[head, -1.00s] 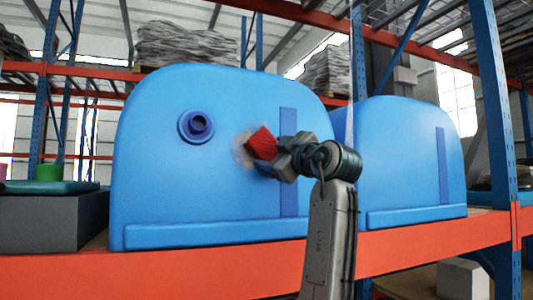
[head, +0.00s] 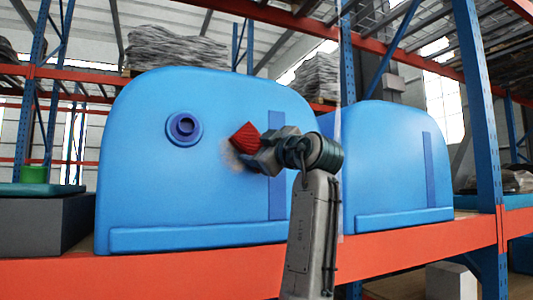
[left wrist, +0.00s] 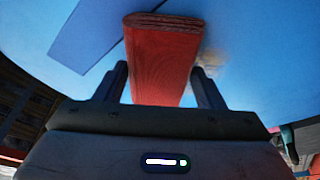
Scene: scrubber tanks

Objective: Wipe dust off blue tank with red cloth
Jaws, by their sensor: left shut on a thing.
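The nearer blue tank (head: 150,195) stands on the orange shelf and has a round dark-blue port (head: 184,128) and a darker vertical strip. A small greyish-brown dust patch (head: 232,160) lies on its front face, right of the port; part of it also shows in the left wrist view (left wrist: 212,62). My left gripper (head: 262,150) is shut on the folded red cloth (head: 244,138), which fills the space between its fingers in the left wrist view (left wrist: 165,65). The cloth is at the tank face, just above the dust, partly covering it; exact contact is unclear. My right gripper is not in view.
A second blue tank (head: 390,165) stands to the right. The orange shelf beam (head: 130,275) runs below both tanks, and a blue rack post (head: 477,110) rises at the right. A grey box (head: 40,225) sits at the left. Wrapped stacks (head: 180,48) lie behind.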

